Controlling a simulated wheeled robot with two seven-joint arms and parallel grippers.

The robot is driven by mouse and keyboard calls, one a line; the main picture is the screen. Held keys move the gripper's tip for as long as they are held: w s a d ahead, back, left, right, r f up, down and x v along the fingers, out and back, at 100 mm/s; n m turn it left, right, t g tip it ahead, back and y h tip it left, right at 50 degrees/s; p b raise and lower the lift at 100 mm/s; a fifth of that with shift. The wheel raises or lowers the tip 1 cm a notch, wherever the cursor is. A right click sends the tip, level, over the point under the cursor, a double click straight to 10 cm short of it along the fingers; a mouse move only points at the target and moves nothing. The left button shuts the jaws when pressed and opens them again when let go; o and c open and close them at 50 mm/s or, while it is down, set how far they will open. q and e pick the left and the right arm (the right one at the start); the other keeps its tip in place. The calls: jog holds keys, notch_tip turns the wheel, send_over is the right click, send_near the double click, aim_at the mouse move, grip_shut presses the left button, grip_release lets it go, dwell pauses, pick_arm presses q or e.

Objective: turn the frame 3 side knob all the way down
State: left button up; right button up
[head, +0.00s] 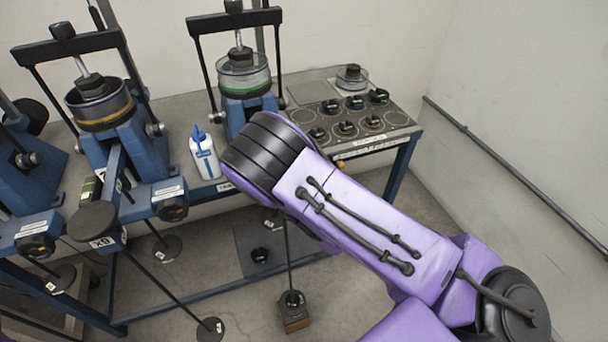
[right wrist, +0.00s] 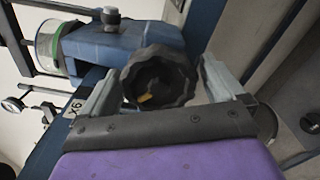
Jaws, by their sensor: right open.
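The rightmost lever frame (head: 240,105) is blue and holds a clear cup with a green band. The same blue frame (right wrist: 120,45) and green-banded cup show in the right wrist view. A black ridged side knob (right wrist: 160,77) with an orange mark faces the right wrist camera. My right gripper (right wrist: 161,84) is open, with one finger on each side of the knob; contact with the knob cannot be told. In the head view my purple right arm hides this knob and the gripper. My left gripper is out of view.
A white bottle with a blue cap (head: 204,153) stands left of my right arm. Another lever frame (head: 135,150) with a black knob (head: 171,207) is further left. A panel of black knobs (head: 350,115) lies right, near the wall. A weight hanger (head: 292,300) hangs below.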

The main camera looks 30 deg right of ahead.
jog(key=v, duration=0.6)
